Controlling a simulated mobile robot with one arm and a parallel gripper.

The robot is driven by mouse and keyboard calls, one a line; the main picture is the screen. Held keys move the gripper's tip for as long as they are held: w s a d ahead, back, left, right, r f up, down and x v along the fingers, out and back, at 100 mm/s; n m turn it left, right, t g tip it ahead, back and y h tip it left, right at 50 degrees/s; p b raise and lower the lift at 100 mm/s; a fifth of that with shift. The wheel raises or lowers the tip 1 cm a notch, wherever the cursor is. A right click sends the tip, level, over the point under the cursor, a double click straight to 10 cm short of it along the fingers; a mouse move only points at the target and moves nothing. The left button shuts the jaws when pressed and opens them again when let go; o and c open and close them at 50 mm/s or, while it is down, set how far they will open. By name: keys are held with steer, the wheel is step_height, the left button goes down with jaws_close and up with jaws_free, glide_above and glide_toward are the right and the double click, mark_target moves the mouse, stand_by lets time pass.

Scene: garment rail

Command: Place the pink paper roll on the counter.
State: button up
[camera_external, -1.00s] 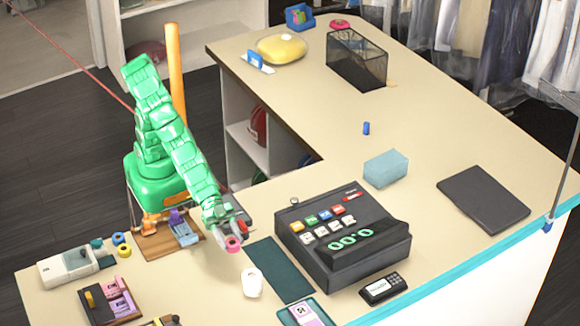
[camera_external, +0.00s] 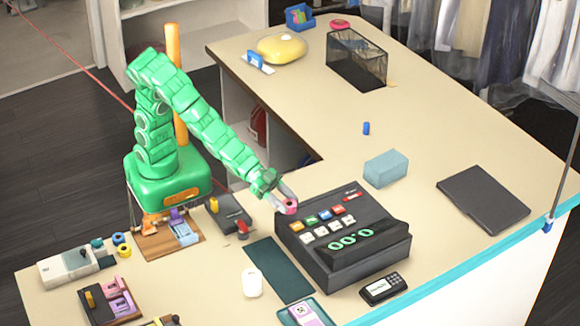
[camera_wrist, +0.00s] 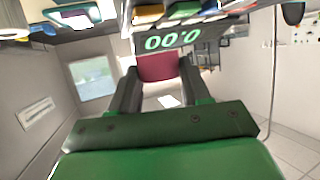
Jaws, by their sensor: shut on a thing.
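The pink paper roll (camera_external: 291,208) is held at the end of my green arm, by the left edge of the cash register in the external view. My gripper (camera_external: 284,200) is shut on it. In the wrist view, the roll (camera_wrist: 160,67) shows as a dark red shape between the two fingers of my gripper (camera_wrist: 158,80). The cream counter (camera_external: 330,115) spreads around and behind the register. Whether the roll touches the register cannot be told.
The black cash register (camera_external: 345,245) with coloured keys stands beside the roll. A light blue box (camera_external: 386,168), a dark flat pad (camera_external: 483,199) and a small blue item (camera_external: 366,128) lie behind it. A black mesh basket (camera_external: 357,62) stands farther back.

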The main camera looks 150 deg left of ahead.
steer(key=s+a+n+g+y, duration=0.1)
steer(key=s+a+n+y, duration=0.15)
steer(key=a, duration=0.45)
steer(key=s+a+n+g+y, duration=0.1)
steer(key=s+a, duration=0.2)
steer(key=a, duration=0.4)
steer(key=n+g+y, duration=0.5)
steer(key=n+g, duration=0.4)
glide_above(338, 143)
step_height(338, 143, down, 4)
steer(key=shift+d+f, duration=0.15)
steer(key=shift+f, duration=0.55)
steer(key=shift+f, duration=4.8)
steer(key=shift+f, duration=0.1)
